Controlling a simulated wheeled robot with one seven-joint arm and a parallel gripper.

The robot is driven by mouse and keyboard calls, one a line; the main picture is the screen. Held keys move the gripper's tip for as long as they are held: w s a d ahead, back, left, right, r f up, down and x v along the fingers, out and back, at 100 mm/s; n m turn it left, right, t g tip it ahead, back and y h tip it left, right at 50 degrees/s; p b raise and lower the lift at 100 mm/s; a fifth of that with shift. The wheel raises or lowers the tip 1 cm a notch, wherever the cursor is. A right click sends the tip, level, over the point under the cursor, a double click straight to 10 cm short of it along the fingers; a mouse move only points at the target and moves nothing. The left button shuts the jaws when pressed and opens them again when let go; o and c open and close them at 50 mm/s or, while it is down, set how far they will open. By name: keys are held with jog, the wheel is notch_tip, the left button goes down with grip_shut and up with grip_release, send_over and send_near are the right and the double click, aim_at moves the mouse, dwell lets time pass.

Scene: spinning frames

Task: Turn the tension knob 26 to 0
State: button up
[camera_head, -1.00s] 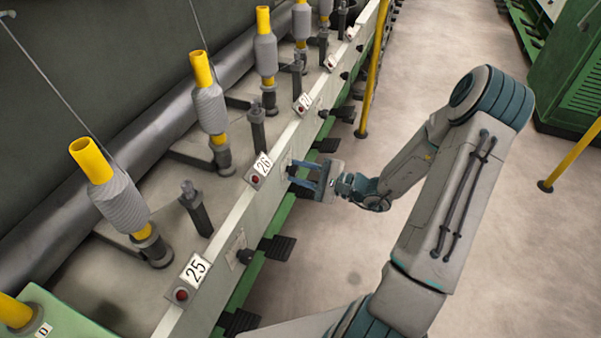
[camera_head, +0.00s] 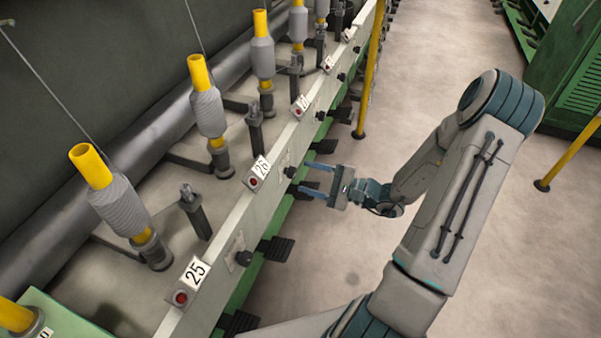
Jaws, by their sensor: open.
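The tension knob 26 (camera_head: 290,172) is a small dark knob on the pale front rail, just right of and below the label 26 (camera_head: 261,167). A pale scale plate shows partly behind it; its marks are too small to read. My gripper (camera_head: 304,179) is open, with its two blue fingers pointing left toward the rail. The fingertips are close to the knob and slightly right of it, with a small gap showing. Nothing is between the fingers.
Another knob (camera_head: 243,258) sits by label 25 (camera_head: 194,272), nearer me. Grey bobbins on yellow tubes (camera_head: 208,112) stand behind the rail (camera_head: 222,231). Black pedals (camera_head: 275,248) stick out below it. A yellow post (camera_head: 369,70) stands beyond my gripper.

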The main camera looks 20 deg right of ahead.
jog(key=p+v, duration=0.1)
jog(key=v, duration=0.9)
jog(key=s+a+r+n+g+h+p, duration=0.2)
jog(key=s+a+r+n+g+p, duration=0.3)
jog(key=r, duration=0.4)
jog(key=s+a+r+n+g+h+p, duration=0.2)
jog(key=a+r+n+g+h+p, duration=0.15)
jog(key=a+r+g+p, duration=0.5)
jog(key=s+r+n+t+h+p, duration=0.1)
jog(key=r+n+t+h+p, duration=0.1)
jog(key=r, duration=0.6)
jog(key=s+d+r+n+t+h+p, duration=0.1)
jog(key=s+r+n+h+p, duration=0.1)
jog(key=r+h+p, duration=0.2)
jog(key=s+d+r+n+t+h+p, duration=0.1)
jog(key=r+p, duration=0.5)
jog(key=r, duration=0.7)
jog(key=shift+s+n+t+h, duration=0.65)
jog(key=shift+s+t+h, duration=0.15)
jog(key=shift+h, duration=0.25)
